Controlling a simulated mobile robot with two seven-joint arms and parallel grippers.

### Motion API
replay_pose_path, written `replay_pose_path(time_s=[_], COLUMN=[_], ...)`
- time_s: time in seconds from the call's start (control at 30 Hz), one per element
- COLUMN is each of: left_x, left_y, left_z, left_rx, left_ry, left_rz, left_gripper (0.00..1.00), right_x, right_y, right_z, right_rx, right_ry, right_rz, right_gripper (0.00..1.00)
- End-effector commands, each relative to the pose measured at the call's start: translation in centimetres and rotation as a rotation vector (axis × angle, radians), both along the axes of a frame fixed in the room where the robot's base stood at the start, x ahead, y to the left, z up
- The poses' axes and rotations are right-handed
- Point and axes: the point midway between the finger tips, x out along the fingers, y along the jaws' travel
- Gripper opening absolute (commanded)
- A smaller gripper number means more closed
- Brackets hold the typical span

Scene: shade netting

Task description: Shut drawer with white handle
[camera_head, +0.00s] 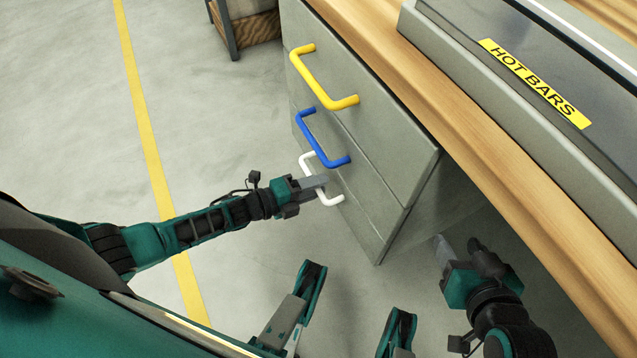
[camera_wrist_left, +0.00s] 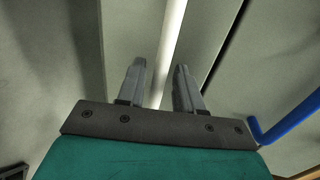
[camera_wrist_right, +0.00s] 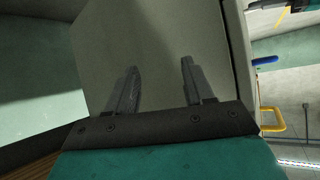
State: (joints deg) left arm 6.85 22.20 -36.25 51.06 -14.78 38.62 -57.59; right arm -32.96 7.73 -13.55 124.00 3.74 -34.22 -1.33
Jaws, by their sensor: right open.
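The grey drawer cabinet (camera_head: 390,150) has a white handle (camera_head: 335,198) low on its front, under a blue handle (camera_head: 340,161) and a yellow handle (camera_head: 345,103). The white-handled drawer looks about flush with the ones above; any small gap is hard to judge. My left gripper (camera_head: 322,182) is at the white handle and partly hides it. In the left wrist view, its fingers (camera_wrist_left: 160,66) stand apart with the white bar (camera_wrist_left: 174,30) running between them. My right gripper (camera_head: 440,243) is open and empty beside the cabinet's side, under the counter; its fingers show in the right wrist view (camera_wrist_right: 158,66).
A wooden counter edge (camera_head: 490,150) overhangs the cabinet at the right, bearing a grey unit labelled HOT BARS (camera_head: 535,83). A wooden-sided stand (camera_head: 250,30) is at the top. The floor left of the cabinet is clear, with a yellow line (camera_head: 145,115).

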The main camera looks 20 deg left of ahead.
Motion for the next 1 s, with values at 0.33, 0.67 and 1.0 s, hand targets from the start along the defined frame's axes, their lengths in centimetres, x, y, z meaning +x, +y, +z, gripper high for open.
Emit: replay_pose_path(time_s=[0.33, 0.67, 1.0], left_x=[-5.5, -8.5, -8.7], left_y=[4.8, 7.5, 7.7], left_z=[1.8, 2.5, 2.5], left_rx=[0.003, 0.001, 0.001], left_ry=[0.002, -0.001, -0.001], left_rz=[0.000, 0.000, -0.001], left_gripper=[0.35, 0.35, 0.35], right_x=[0.1, -0.1, -0.2], right_y=[-0.6, -1.0, -1.0], right_z=[1.4, 1.4, 1.3], right_rx=[-0.009, -0.019, -0.019], right_ry=[-0.010, -0.007, -0.007], right_rz=[-0.012, -0.016, -0.016], right_gripper=[0.52, 0.52, 0.52])
